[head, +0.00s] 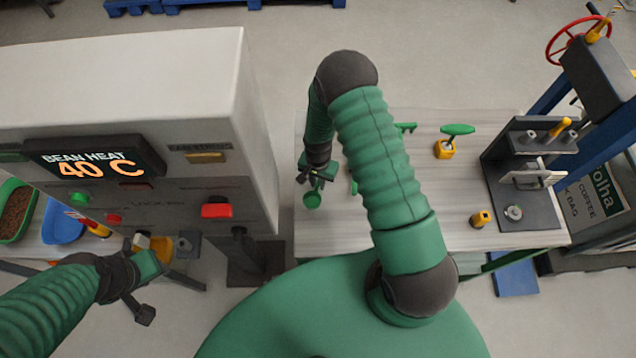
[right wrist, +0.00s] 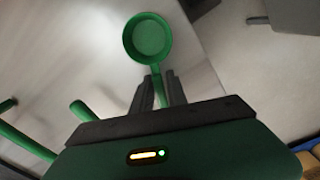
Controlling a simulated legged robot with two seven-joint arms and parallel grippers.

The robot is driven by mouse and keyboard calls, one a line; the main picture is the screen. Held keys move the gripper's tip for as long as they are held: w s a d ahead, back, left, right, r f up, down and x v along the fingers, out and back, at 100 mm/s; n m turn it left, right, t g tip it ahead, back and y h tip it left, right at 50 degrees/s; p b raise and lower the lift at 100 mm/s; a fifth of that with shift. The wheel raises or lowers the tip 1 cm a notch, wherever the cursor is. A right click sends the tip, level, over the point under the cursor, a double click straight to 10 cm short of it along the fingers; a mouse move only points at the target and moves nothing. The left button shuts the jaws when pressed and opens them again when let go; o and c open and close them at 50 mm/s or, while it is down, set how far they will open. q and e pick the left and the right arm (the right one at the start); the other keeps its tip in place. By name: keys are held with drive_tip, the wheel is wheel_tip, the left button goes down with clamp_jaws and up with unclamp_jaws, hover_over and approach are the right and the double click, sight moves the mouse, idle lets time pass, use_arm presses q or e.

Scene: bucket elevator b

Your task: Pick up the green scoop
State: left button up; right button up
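The green scoop (head: 313,199) has a small round bowl and a straight handle. It is over the left part of the pale work table, and I cannot tell whether it touches the top. My right gripper (head: 318,173) is shut on its handle. In the right wrist view the two dark fingers (right wrist: 160,90) flank the handle, and the round bowl (right wrist: 150,38) sticks out beyond the tips. My left gripper (head: 150,290) is at the lower left, in front of the grey machine, with its fingers apart and nothing between them.
The work table (head: 450,222) also holds a green-handled tool on a yellow base (head: 445,149), a yellow piece (head: 481,218) and a dark press fixture (head: 525,180). The grey machine (head: 120,90) with a "BEAN HEAT 40 C" display stands left. A blue tray (head: 62,222) is beside it.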

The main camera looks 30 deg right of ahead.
clamp_jaws()
drive_tip(key=shift+d, duration=0.1)
drive_tip(key=shift+r, duration=0.15)
